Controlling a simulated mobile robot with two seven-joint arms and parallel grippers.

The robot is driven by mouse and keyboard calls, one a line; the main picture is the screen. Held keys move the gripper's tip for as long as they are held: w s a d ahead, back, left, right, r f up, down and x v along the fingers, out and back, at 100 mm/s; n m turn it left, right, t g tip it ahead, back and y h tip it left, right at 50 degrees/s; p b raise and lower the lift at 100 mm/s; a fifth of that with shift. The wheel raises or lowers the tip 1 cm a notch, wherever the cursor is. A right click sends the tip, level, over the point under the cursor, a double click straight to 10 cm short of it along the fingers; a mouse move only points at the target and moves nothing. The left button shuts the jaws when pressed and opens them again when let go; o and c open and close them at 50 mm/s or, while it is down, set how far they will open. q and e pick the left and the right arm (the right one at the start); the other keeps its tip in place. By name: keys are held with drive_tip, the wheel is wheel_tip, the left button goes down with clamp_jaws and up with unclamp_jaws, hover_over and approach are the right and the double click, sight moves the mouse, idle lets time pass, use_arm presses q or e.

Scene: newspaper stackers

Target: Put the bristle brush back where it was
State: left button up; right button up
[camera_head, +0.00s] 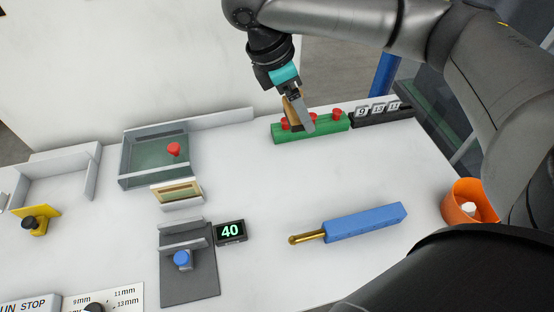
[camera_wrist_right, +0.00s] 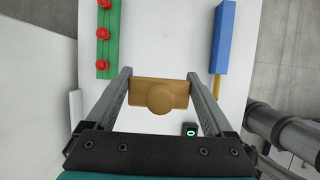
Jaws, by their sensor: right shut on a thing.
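The bristle brush (camera_wrist_right: 160,96) is a brown wooden block with a round knob. My right gripper (camera_wrist_right: 160,76) is shut on it, one finger at each end. In the head view the brush (camera_head: 291,110) hangs in my right gripper (camera_head: 298,112), in front of the green block with red knobs (camera_head: 338,123). Its bristles are hidden in both views, and I cannot tell its exact height above the table. My left gripper is in neither view.
A blue block with a brass rod (camera_head: 365,223), an orange cup (camera_head: 462,205) and a display reading 40 (camera_head: 230,232) stand on the white table (camera_head: 270,185). A clear tray with a red knob (camera_head: 140,165) is left. The table's middle is clear.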

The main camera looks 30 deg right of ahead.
drive_tip(key=b, duration=0.4)
hover_over(300, 175)
drive_tip(key=a, duration=0.2)
drive_tip(key=f, duration=1.5)
drive_tip(key=shift+w+d, duration=0.1)
drive_tip(key=shift+d, duration=0.1)
wheel_tip(300, 175, down, 4)
drive_tip(key=shift+f+b, duration=0.2)
drive_tip(key=shift+b, duration=0.15)
drive_tip(key=shift+f, duration=0.2)
drive_tip(key=shift+f, duration=0.15)
drive_tip(key=o, duration=1.1)
drive_tip(key=shift+o, duration=0.2)
drive_tip(key=p+v, duration=0.2)
drive_tip(key=v, duration=1)
